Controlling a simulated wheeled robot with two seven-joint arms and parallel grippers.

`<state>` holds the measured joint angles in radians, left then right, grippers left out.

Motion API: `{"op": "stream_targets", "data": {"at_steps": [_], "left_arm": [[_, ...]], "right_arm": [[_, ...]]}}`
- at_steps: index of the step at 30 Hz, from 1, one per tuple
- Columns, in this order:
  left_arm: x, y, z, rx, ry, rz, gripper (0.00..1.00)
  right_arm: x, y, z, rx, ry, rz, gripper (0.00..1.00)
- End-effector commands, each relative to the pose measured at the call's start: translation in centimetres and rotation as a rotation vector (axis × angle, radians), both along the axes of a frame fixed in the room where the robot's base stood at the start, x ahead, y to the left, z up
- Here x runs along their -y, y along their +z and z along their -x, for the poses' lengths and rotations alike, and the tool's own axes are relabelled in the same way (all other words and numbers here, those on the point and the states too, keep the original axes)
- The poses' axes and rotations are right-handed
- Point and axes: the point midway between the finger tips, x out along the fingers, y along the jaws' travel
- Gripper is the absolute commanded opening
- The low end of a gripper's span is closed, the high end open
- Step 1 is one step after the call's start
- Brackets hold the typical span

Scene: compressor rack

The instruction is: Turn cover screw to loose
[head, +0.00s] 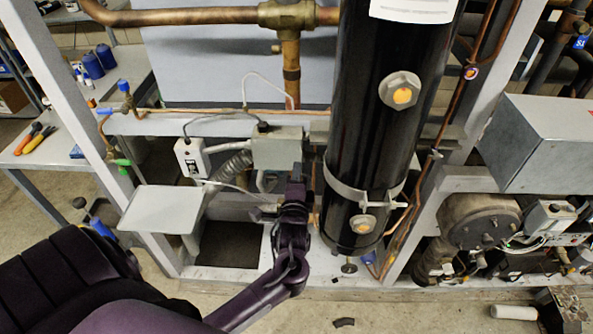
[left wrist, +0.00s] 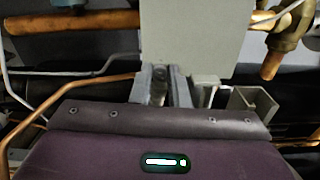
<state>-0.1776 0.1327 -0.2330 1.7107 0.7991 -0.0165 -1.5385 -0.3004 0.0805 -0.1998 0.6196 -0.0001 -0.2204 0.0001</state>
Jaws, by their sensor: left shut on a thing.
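A grey box with a flat cover (head: 278,148) is mounted on the rack's crossbar, left of the tall black cylinder. It also fills the top middle of the left wrist view (left wrist: 182,38). My left gripper (head: 297,172) reaches up to the lower right part of this box. In the left wrist view its two fingers (left wrist: 166,84) are close together just below the box. They are shut on a small dark screw (left wrist: 159,73), the cover screw, mostly hidden between them. How far the screw is turned cannot be seen. My right gripper is not in view.
The black cylinder (head: 375,130) stands close to the right of my left gripper. A small white box (head: 190,158) with cables is at left. Copper pipes (left wrist: 75,22) run near the wrist. A grey plate (head: 160,209) sticks out at lower left.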

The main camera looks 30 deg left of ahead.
Motion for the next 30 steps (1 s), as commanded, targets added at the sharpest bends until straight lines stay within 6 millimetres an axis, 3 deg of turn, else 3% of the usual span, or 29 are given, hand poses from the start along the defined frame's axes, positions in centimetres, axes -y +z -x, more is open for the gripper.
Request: {"op": "stream_targets", "data": {"at_steps": [18, 30], "left_arm": [[-0.06, -0.19, 0.07, 0.300, 0.003, 0.495, 0.00], [-0.07, -0.28, 0.08, 0.439, 0.005, 0.723, 0.00]], "right_arm": [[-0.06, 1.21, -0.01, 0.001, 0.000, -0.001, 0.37], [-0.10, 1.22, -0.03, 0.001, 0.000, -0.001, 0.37]]}}
